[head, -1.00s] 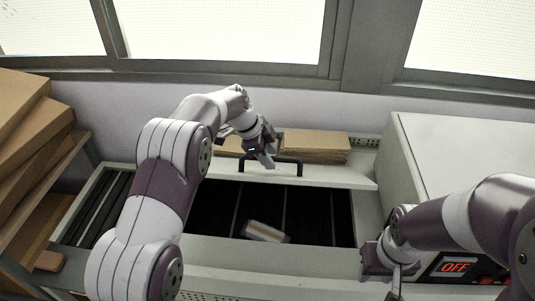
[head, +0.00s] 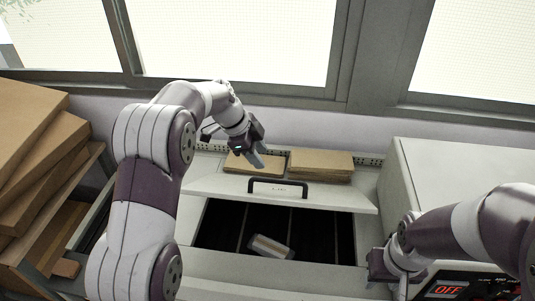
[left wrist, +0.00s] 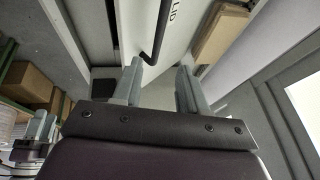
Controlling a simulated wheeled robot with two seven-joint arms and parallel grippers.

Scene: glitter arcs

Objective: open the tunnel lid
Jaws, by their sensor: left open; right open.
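The tunnel lid (head: 225,190) is a pale panel with a black bar handle (head: 278,183) on its front and a small label. Dark open space shows below its front edge, so it looks raised; its exact angle is hard to tell. My left gripper (head: 258,160) is open and empty, just behind and above the handle's left end. In the left wrist view, my left gripper's fingers (left wrist: 157,78) are apart, with the handle (left wrist: 160,35) just beyond them and the lid (left wrist: 185,30) marked LID. My right gripper (head: 392,283) is open at the lower right, fingertips partly hidden.
A package (head: 270,247) lies on the dark belt (head: 220,225) below the lid. Brown flat pads (head: 320,165) lie behind the handle. Cardboard boxes (head: 35,130) are stacked at the left. A pale cabinet (head: 460,170) with a red OFF display (head: 448,290) stands at the right.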

